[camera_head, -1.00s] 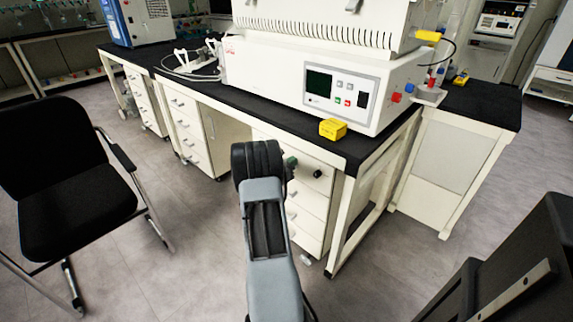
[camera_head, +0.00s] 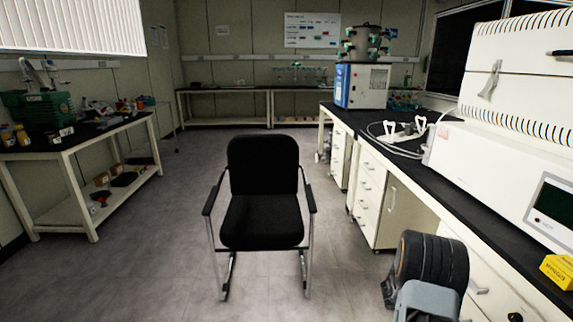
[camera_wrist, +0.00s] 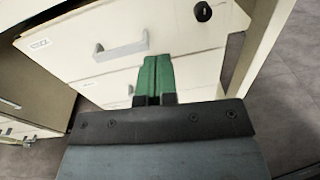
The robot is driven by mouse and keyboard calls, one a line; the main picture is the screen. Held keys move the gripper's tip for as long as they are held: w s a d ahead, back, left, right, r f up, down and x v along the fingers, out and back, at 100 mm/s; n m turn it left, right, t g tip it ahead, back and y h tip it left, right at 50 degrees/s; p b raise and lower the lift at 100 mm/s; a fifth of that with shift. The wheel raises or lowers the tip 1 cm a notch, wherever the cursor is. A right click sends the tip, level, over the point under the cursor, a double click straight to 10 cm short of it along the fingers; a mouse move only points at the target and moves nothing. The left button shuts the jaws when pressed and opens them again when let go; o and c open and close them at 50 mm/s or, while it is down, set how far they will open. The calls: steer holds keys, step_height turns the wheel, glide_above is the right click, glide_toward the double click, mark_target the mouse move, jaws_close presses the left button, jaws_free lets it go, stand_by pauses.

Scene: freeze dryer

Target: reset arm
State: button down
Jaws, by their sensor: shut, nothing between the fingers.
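My arm (camera_head: 428,275) shows at the lower right of the head view, beside the drawers of the right-hand bench. In the head view its gripper is hidden. In the wrist view my gripper (camera_wrist: 154,78) has its green fingers together, with nothing between them. The fingers point toward white drawer fronts (camera_wrist: 120,45). I cannot tell how far they are from the drawers.
A black chair (camera_head: 262,190) stands on the floor ahead. A bench (camera_head: 440,170) with a white instrument (camera_head: 490,165) and a yellow box (camera_head: 558,270) runs along the right. Another bench (camera_head: 75,140) is at left.

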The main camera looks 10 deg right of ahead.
steer(key=s+a+f+m+g+y, duration=0.3)
steer(key=s+m+y, duration=0.1)
steer(key=s, duration=0.1)
steer(key=s+a+r+m+y+p, duration=0.2)
steer(key=a+r+m+y+p, duration=0.3)
steer(key=a, duration=0.4)
steer(key=w+a+r+m+t+y+p, duration=0.1)
steer(key=a+r+m+t+y+p, duration=0.4)
steer(key=a+r+p, duration=1.4)
steer(key=a+r+t+y, duration=0.1)
steer(key=a+r+t, duration=0.1)
steer(key=a+r, duration=0.3)
steer(key=a+r+t+y, duration=0.2)
steer(key=a+r, duration=0.3)
steer(key=r, duration=0.5)
steer(key=shift+a+m+t, duration=0.3)
steer(key=shift+t, duration=0.3)
